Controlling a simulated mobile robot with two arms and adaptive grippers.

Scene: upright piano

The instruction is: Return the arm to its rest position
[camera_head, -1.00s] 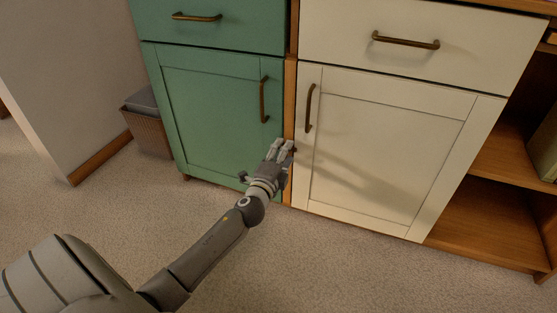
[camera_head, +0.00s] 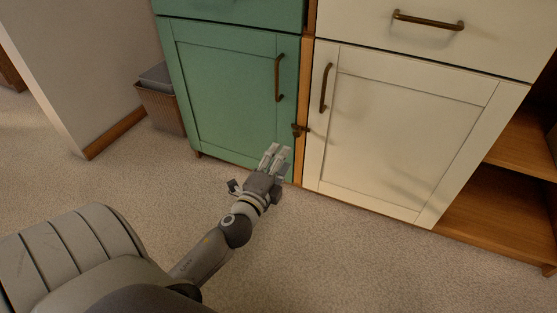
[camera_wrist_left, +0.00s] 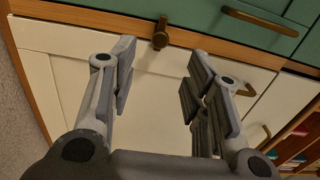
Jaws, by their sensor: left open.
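My left gripper (camera_head: 275,155) is open and empty, low in front of the cabinet in the head view. Its two spread fingers also show in the left wrist view (camera_wrist_left: 158,85), with nothing between them. A small brown latch (camera_head: 300,129) sits on the wooden strip between the green door (camera_head: 225,90) and the white door (camera_head: 405,130). The gripper is apart from it, below and to its left in the head view. The latch also shows in the left wrist view (camera_wrist_left: 160,35), ahead of the fingers. Both doors look shut. My right gripper is not in view.
A wicker basket (camera_head: 160,105) stands left of the green door, near a wall (camera_head: 90,65). Open wooden shelves (camera_head: 500,210) are at the right. The carpet (camera_head: 370,265) in front of the cabinet is clear.

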